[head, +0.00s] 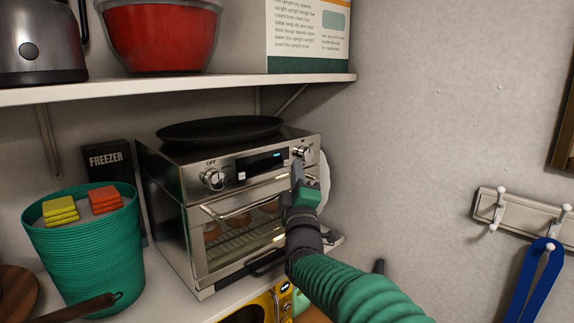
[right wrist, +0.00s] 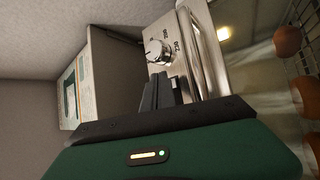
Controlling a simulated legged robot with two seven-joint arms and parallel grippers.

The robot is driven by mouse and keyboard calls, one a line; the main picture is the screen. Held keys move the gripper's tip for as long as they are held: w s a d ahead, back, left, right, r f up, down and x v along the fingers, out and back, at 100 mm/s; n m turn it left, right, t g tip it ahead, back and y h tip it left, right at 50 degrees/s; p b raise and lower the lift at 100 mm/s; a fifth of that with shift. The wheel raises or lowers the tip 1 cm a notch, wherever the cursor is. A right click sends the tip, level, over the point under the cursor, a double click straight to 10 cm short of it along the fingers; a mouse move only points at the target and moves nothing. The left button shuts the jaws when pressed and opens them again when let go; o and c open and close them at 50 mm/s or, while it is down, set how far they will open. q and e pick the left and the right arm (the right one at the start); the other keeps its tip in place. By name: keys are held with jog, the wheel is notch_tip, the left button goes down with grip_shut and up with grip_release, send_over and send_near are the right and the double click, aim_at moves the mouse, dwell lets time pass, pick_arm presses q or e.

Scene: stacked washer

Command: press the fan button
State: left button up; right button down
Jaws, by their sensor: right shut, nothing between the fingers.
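A steel toaster oven (head: 195,225) stands on the lower shelf, with a control panel along the top of its front. I cannot make out which control is the fan button. My right gripper (head: 297,171) is shut and empty, its tips in front of the panel's right end, just below the right knob. Its fingers show in the right wrist view (right wrist: 157,92); contact cannot be told. My left gripper is out of view.
A black pan (head: 218,131) lies on the oven. A green basket (head: 85,250) with sponges and a dark freezer box (head: 108,160) stand left of it. The upper shelf (head: 180,88) overhangs, carrying a kettle (head: 40,45) and red bowl (head: 160,38). A wall is close on the right.

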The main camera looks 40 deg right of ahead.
jog(key=shift+w, duration=0.1)
jog(key=shift+w+a+r, duration=0.1)
jog(key=shift+w, duration=0.2)
jog(key=shift+w, duration=0.25)
dwell(0.3)
jog(key=shift+s, duration=0.1)
jog(key=shift+s+b, duration=0.6)
jog(key=shift+s, duration=0.1)
